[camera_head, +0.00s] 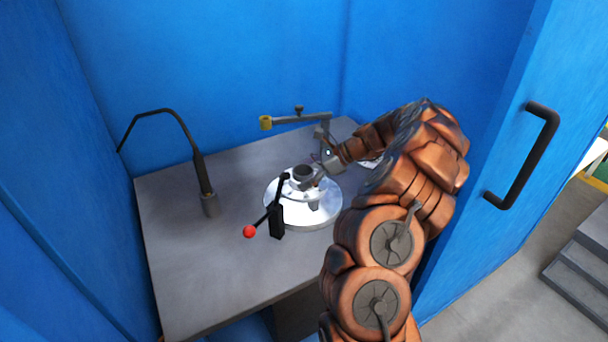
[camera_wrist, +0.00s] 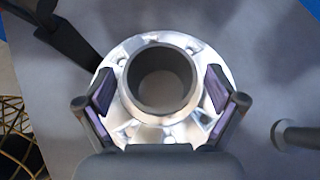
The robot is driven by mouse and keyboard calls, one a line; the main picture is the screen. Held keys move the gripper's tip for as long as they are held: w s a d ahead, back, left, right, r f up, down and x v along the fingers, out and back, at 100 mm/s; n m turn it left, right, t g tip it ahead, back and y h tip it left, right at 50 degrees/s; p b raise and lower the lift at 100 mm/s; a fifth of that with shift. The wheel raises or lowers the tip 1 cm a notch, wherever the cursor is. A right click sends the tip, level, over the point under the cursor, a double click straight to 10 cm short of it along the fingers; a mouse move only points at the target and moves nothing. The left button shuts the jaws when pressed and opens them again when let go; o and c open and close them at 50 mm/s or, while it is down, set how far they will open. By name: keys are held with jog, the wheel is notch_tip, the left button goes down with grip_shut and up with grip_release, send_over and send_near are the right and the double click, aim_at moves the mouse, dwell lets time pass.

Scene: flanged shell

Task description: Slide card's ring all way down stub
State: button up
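A shiny metal flanged shell (camera_head: 321,214) stands on the grey table, with a short dark upright stub (camera_head: 303,172) at its centre. In the wrist view the stub shows as a grey round tube (camera_wrist: 130,84) with a dark open bore, inside the silver flange (camera_wrist: 119,57).
A black lever with a red ball (camera_head: 249,232) stands in front of the shell. A lamp-like bent rod (camera_head: 208,195) is on the left.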

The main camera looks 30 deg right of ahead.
jog(key=shift+f, duration=0.15)
jog(key=v, duration=1.2)
dwell(0.6)
